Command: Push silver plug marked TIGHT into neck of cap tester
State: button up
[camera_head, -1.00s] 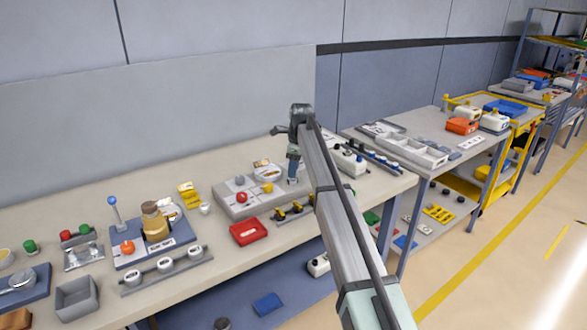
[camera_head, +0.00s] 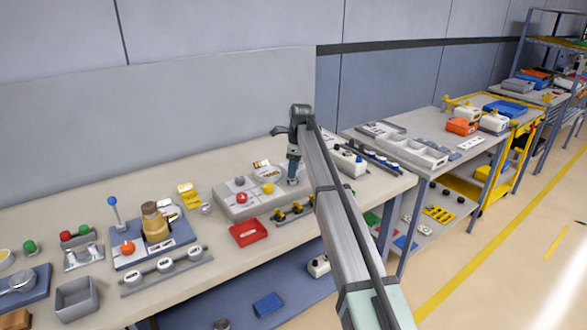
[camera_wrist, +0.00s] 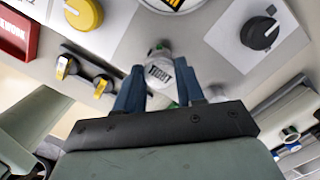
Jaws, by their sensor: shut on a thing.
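The silver plug (camera_wrist: 160,73), with TIGHT in dark letters on its face, sits between the blue fingers of my gripper (camera_wrist: 160,90) in the wrist view. My gripper is shut on it. In the head view my gripper (camera_head: 293,172) points down at the right end of a low grey box (camera_head: 225,205); the plug is too small to make out there. A dark green bit shows just beyond the plug in the wrist view. Which fixture is the cap tester is not clear, and I cannot tell whether the plug touches a neck.
A yellow knob (camera_wrist: 85,13) and a black knob (camera_wrist: 260,33) on a white plate flank the fingers. A rail with black-and-yellow clips (camera_head: 292,212) and a red tray (camera_head: 248,233) are in front. A brass fixture (camera_head: 155,226) stands on a blue base further left.

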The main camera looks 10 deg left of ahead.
aim_at(298, 183)
jog(key=shift+f, duration=0.75)
jog(key=o, duration=1.1)
jog(key=shift+o, duration=0.2)
notch_tip(298, 183, up, 14)
jog(key=d, duration=0.1)
jog(key=shift+d+f, duration=0.15)
jog(key=shift+d, duration=0.2)
